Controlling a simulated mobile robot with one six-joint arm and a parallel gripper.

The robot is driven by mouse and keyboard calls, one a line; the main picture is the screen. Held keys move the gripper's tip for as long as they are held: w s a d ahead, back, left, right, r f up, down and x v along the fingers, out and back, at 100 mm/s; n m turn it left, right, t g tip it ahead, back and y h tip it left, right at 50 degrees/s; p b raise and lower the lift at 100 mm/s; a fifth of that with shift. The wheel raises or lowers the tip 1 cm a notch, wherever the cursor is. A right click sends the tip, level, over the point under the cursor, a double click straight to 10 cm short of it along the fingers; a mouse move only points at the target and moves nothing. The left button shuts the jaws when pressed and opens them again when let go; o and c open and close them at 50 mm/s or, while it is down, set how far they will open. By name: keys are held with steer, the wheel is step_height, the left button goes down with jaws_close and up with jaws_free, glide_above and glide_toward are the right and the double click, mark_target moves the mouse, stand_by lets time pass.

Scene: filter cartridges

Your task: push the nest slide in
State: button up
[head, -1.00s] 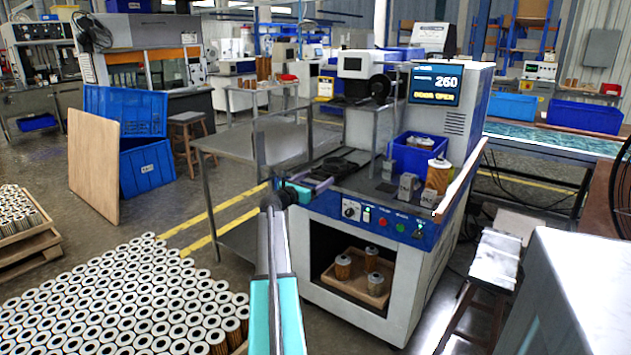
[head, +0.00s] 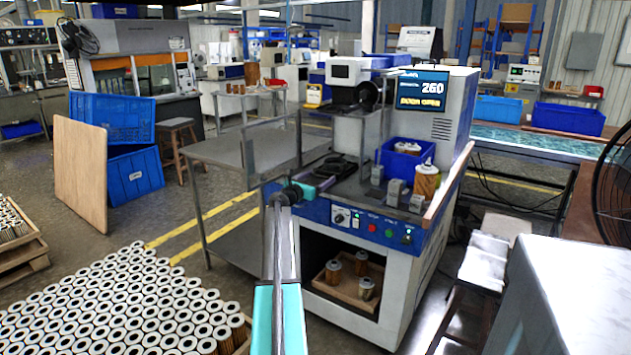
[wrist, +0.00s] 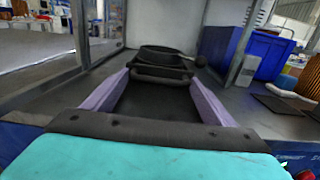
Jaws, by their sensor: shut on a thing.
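The nest slide (wrist: 160,57) is a dark round nest with a dark cross bar at its near side, lying on the bench of the grey and blue machine (head: 450,110). In the head view the nest (head: 337,165) shows as a dark shape just beyond my fingers. My gripper (wrist: 160,76) reaches in from the front edge, its two lilac fingers at the ends of the bar, and is shut on the slide. In the head view my gripper (head: 320,182) is small and partly hidden by my arm. The exact finger contact is too dark to see.
A blue bin (head: 400,160) with cartridges stands right of the nest, also in the wrist view (wrist: 257,52). A grey upright post (wrist: 78,35) stands to the left. A cartridge (head: 427,182) and small grey blocks (head: 394,188) are on the bench. The display reads 260, door open.

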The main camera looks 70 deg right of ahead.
steer(key=shift+w, duration=0.2)
steer(key=o, duration=1.2)
steer(key=shift+s, duration=0.1)
steer(key=shift+a, duration=0.15)
steer(key=shift+v, duration=6.8)
